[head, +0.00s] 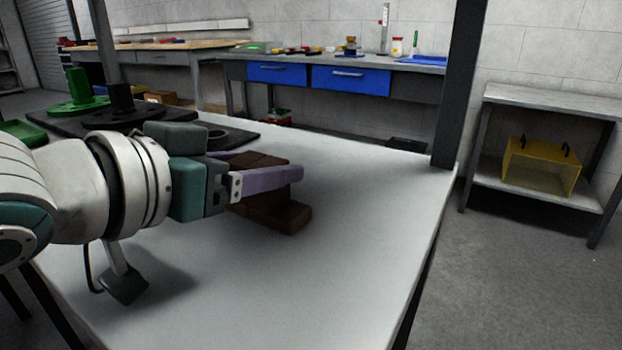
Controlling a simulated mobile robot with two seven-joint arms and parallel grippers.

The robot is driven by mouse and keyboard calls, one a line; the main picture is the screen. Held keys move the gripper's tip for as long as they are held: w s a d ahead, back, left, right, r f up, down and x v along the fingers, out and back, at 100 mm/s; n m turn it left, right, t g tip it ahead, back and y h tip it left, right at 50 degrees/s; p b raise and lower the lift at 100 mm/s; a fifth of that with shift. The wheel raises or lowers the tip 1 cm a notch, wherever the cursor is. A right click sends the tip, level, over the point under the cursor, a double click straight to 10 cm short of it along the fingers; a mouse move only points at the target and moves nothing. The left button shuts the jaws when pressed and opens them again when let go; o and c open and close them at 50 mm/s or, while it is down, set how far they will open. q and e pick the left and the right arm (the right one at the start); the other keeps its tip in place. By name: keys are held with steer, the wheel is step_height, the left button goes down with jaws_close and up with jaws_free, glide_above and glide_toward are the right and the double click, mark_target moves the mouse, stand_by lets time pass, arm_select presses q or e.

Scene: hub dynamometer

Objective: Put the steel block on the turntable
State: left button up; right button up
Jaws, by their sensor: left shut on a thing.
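My left gripper (268,178), with pale purple fingers, reaches in from the left over the light grey table. It is shut on a dark brown block (258,160), which sits between the fingers and is partly hidden by the near one. More brown block (285,217) shows just below the fingers, close to the tabletop; I cannot tell whether it is the same piece. No bright steel surface shows on it. A dark round base (118,116) stands behind my arm; I cannot tell whether it is the turntable. My right gripper is out of view.
The light grey table (340,240) is clear right of and in front of the block. A dark post (459,80) rises at its far right corner. A green flanged part (78,90) stands at the back left. A workbench with blue drawers (350,80) lies beyond.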

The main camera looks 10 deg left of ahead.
arm_select(q)
jaws_close()
steer(key=shift+r, duration=0.1)
steer(key=shift+r, duration=0.1)
